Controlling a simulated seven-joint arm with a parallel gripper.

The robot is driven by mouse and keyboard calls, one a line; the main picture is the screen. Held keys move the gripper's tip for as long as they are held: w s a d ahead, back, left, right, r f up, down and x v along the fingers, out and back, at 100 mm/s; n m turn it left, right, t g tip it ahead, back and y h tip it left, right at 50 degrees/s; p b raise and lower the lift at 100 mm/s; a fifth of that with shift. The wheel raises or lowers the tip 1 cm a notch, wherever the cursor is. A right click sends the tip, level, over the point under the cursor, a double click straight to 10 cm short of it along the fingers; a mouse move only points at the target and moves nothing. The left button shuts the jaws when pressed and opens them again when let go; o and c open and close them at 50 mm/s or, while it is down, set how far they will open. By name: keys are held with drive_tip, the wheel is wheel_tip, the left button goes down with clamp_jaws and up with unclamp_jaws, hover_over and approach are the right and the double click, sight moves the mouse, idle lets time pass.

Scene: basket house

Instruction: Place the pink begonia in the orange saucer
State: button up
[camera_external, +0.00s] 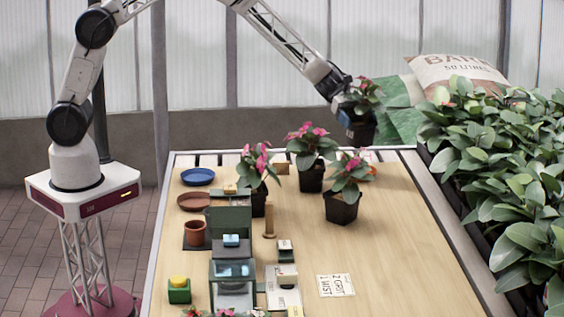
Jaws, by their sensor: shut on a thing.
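My gripper (348,112) is at the upper right, above the far right edge of the table. It is shut on a potted begonia (366,96) with pink flowers, green leaves and a dark pot, held up off the table. The fingertips are small and partly hidden by the plant. A round orange-brown saucer (194,201) lies at the left of the table, well to the left of and below the held plant in the picture. Its right end is partly hidden by the green stand; nothing shows on it.
A blue saucer (198,177) lies behind the orange one. More pink-flowered pots (311,180), (342,210), (258,202) stand between my gripper and the saucers. A green stand (231,222) and terracotta pot (195,234) are nearby. Dense foliage (490,170) lines the right; the table's right front is mostly clear.

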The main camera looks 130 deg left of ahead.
sight(358, 138)
drive_tip(key=shift+f, duration=3.1)
drive_tip(key=shift+f, duration=1.85)
drive_tip(key=shift+f, duration=0.15)
drive_tip(key=o, duration=0.8)
drive_tip(key=v, duration=1.2)
drive_tip(key=shift+a, duration=0.1)
